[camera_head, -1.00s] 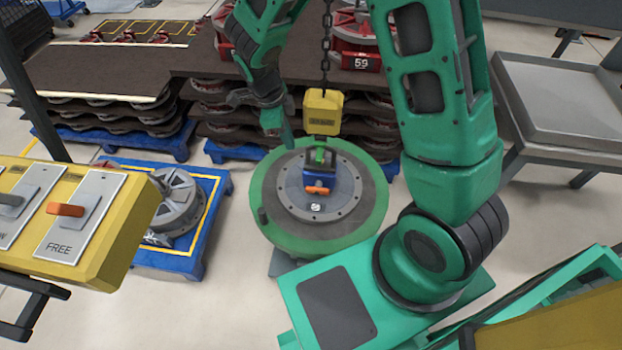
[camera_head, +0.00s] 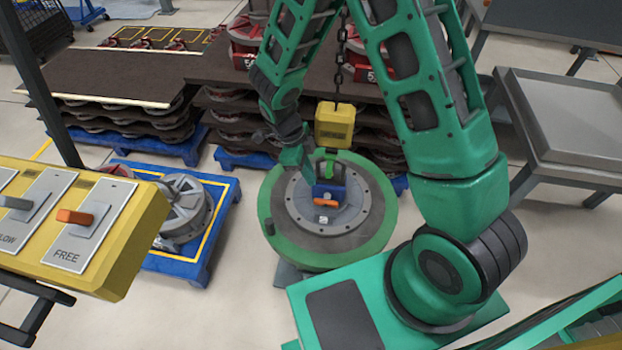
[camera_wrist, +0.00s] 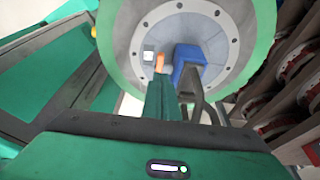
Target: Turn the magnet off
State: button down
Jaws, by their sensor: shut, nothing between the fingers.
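The magnet (camera_head: 325,194) is a small blue block with an orange lever (camera_head: 326,203). It sits on the grey metal disc of a round green-rimmed part (camera_head: 290,228), under a yellow hook block (camera_head: 335,125) on a chain. A green piece links the magnet and the hook block. My gripper (camera_head: 297,158) is shut and empty, left of the magnet and slightly above the disc. In the wrist view the gripper fingers (camera_wrist: 163,100) point at the disc, with the tip overlapping the orange lever (camera_wrist: 159,63) beside the blue magnet (camera_wrist: 188,58). I cannot tell whether they touch.
A yellow control box (camera_head: 95,270) with orange and grey levers, one labelled FREE, stands at the left. A blue pallet (camera_head: 215,240) holds a grey metal part. Stacked brown boards (camera_head: 130,75) with round parts stand behind. A grey table (camera_head: 570,115) is at the right.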

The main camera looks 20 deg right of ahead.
aim_at(320, 200)
jog(key=x, duration=0.8)
jog(key=shift+s+f, duration=0.1)
jog(key=shift+f, duration=0.05)
